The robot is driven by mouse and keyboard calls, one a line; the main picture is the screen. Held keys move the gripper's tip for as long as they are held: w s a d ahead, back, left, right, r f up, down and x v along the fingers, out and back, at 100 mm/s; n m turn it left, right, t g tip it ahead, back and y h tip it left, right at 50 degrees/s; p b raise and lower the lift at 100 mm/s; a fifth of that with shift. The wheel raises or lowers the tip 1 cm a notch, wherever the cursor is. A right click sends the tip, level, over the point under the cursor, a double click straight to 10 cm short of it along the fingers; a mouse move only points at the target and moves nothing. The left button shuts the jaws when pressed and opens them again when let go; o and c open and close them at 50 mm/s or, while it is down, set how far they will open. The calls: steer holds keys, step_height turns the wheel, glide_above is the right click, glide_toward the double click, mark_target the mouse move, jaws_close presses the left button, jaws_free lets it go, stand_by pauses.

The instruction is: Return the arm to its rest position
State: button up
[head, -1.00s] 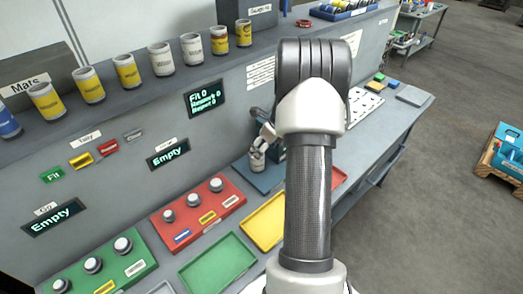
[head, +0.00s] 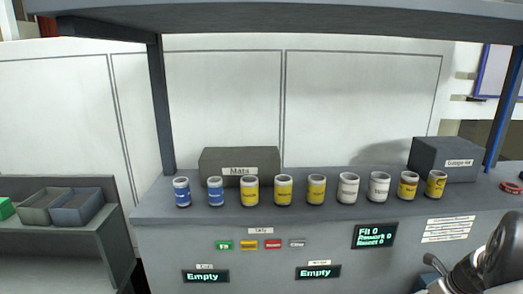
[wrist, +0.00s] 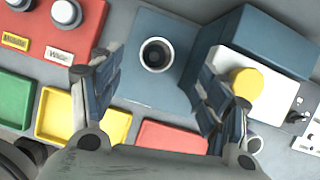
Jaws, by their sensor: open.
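My gripper (wrist: 157,72) is open and empty in the wrist view, its two dark jointed fingers spread wide at left and right. Beyond and between them, a small can (wrist: 156,54), seen from above with a dark round top inside a pale rim, stands on a blue pad (wrist: 130,72). No finger appears to touch it. In the head view, part of my arm (head: 498,262) shows at the lower right corner; the rest of the arm is cut off there.
A blue block (wrist: 265,40) with a white panel and yellow button is close to the right finger. Green (wrist: 14,103), yellow (wrist: 56,112) and red (wrist: 172,137) trays lie below. Several cans (head: 283,190) line the shelf, before the Mats box (head: 212,165).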

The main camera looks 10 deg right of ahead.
steer(key=a+r+n+b, duration=0.2)
steer(key=a+r+n, duration=0.6)
steer(key=a, duration=0.4)
steer(key=a+r+n+b, duration=0.1)
steer(key=a+r+n, duration=0.6)
steer(key=a, duration=0.4)
steer(key=s+a+r+n+b, duration=0.2)
steer(key=s+a+r+n, duration=0.1)
steer(key=s+a+n, duration=0.7)
steer(key=s+a+f+n+b, duration=0.1)
steer(key=s+a+f+n, duration=0.1)
steer(key=s+a+n, duration=0.5)
steer(key=s+n, duration=0.3)
steer(key=shift+s+n+b, duration=0.25)
steer(key=shift+n+b, duration=0.05)
steer(key=shift+b, duration=0.1)
steer(key=shift+c, duration=0.4)
